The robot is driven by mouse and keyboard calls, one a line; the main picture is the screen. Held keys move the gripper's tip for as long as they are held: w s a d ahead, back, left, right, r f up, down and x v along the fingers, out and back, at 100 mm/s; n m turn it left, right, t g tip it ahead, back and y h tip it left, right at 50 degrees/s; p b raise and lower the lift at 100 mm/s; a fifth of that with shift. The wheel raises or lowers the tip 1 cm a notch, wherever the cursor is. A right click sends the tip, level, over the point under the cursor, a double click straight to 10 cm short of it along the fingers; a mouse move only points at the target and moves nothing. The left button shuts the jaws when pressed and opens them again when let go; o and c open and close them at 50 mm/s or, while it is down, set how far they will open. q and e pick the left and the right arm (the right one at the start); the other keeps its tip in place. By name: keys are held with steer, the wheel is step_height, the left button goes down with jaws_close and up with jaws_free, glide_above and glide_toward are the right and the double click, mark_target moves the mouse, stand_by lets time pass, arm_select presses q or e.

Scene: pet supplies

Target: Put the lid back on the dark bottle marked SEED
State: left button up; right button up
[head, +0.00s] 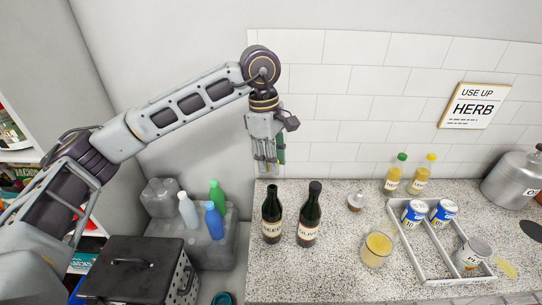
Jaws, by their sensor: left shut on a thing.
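The dark bottle marked SEED (272,215) stands upright on the speckled counter near its left end. Its narrow neck is bare at the top. My left gripper (267,168) points down above and slightly behind this bottle, apart from it. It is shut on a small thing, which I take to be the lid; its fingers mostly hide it. A similar dark bottle (310,216), with a label that seems to read OLIVE, stands just to the right and has a dark cap on. My right gripper is not in view.
A white divided tray (428,250) with several cans, a glass of yellow liquid (377,248) and a small stoppered pot (355,201) stand to the right. Two yellow bottles (392,180) and a metal pot (515,180) are at the back. The tiled wall (345,105) is close behind.

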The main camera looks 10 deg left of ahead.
mark_target(273, 188)
arm_select(q)
steer(key=shift+d+n, duration=0.1)
steer(key=shift+n, duration=1.1)
steer(key=shift+f, duration=0.15)
steer(key=shift+f+b, duration=0.75)
steer(key=shift+f, duration=1.25)
steer(key=shift+f+b, duration=1)
steer(key=shift+f, duration=0.05)
steer(key=shift+b, duration=0.6)
steer(key=shift+f+b, duration=0.2)
steer(key=shift+b, duration=0.5)
stand_by(1.5)
